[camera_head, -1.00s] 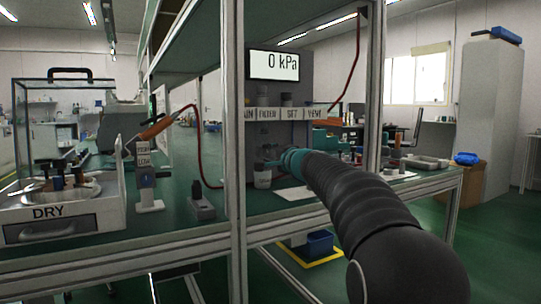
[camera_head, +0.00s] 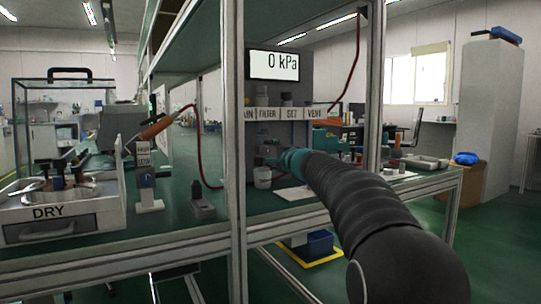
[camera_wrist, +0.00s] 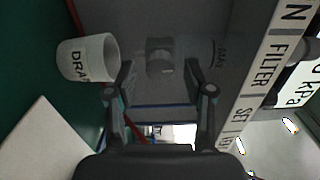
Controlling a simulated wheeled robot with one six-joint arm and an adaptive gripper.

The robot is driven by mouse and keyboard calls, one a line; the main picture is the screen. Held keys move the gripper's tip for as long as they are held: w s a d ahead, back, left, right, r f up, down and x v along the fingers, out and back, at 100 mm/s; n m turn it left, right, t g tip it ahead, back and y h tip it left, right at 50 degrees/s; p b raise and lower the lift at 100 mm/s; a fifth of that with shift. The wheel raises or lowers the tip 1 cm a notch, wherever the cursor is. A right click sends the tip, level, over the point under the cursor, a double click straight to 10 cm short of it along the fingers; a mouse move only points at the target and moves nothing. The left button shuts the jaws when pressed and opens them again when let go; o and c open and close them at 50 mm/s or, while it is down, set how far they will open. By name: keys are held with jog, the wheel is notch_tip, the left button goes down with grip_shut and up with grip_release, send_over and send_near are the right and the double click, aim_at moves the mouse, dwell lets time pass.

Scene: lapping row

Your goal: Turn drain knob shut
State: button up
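A small grey knob (camera_wrist: 160,57) sticks out of the grey panel (camera_wrist: 205,50) in the wrist view; its label is too dim to read fully. My gripper (camera_wrist: 159,72) is open and empty, with one finger on each side of the knob in that view. I cannot tell whether the fingertips reach around it or stop short. In the head view my gripper (camera_head: 285,160) is at the panel under the shelf, and my arm hides part of it. A white cup (camera_wrist: 88,58), marked with letters starting "DRA", stands beside the knob; it also shows in the head view (camera_head: 262,178).
A label strip (camera_head: 290,113) reading FILTER, SET and VENT runs above the knob. The display (camera_head: 274,65) reads 0 kPa. A frame post (camera_head: 232,150) stands left of my arm. A white card (camera_wrist: 40,145) lies on the green bench.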

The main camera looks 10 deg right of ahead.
jog(key=v, duration=1.2)
dwell(0.3)
